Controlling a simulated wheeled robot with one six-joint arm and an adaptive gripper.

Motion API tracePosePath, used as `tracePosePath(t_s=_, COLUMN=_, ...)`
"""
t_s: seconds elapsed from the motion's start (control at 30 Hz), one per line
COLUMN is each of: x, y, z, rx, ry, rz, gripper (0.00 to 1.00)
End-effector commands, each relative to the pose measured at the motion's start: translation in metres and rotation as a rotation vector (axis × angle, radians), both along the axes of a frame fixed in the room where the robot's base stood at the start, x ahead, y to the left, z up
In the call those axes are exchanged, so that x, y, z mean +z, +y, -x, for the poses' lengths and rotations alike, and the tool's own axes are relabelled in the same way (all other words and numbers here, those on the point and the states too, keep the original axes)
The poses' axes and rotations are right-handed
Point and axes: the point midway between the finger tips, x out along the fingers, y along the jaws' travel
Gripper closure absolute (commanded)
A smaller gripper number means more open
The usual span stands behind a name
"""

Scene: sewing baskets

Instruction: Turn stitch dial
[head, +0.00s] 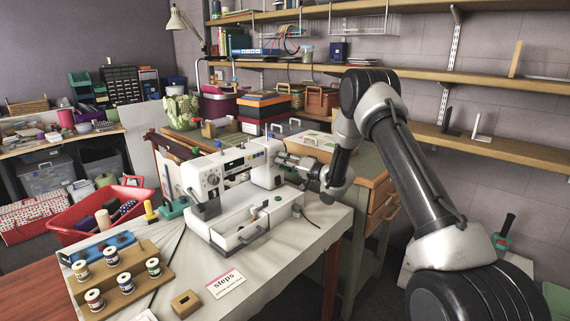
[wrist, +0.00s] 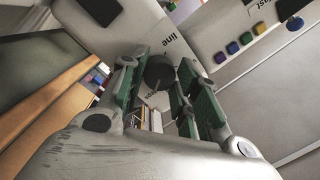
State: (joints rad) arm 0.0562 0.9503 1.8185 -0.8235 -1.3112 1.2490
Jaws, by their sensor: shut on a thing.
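The white sewing machine (head: 205,185) stands on the light-covered table. My gripper (head: 285,158) reaches in from the right to the machine's right end. In the wrist view its green-padded fingers (wrist: 158,85) are on either side of a round dark dial (wrist: 160,72), and they are shut on it. The dial sits on the white machine face beside a printed word that reads "line". The dial is hidden behind my gripper in the head view.
A wooden rack with thread spools (head: 111,257), a small wooden block (head: 186,303) and a "steps" card (head: 225,283) lie in front of the machine. A red basket (head: 100,212) stands left. A wooden drawer cabinet (head: 376,192) is close behind my gripper.

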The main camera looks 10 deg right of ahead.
Motion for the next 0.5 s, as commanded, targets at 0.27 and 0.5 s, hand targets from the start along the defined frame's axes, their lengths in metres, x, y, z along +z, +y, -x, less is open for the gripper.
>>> tracePosePath(t_s=0.27, x=-0.0030, y=-0.0003, z=0.0009, rx=-0.001, ry=0.006, rz=0.000, gripper=0.92)
tracePosePath(t_s=0.5, x=-0.0020, y=-0.0002, z=0.0006, rx=-0.001, ry=0.004, rz=0.001, gripper=0.47)
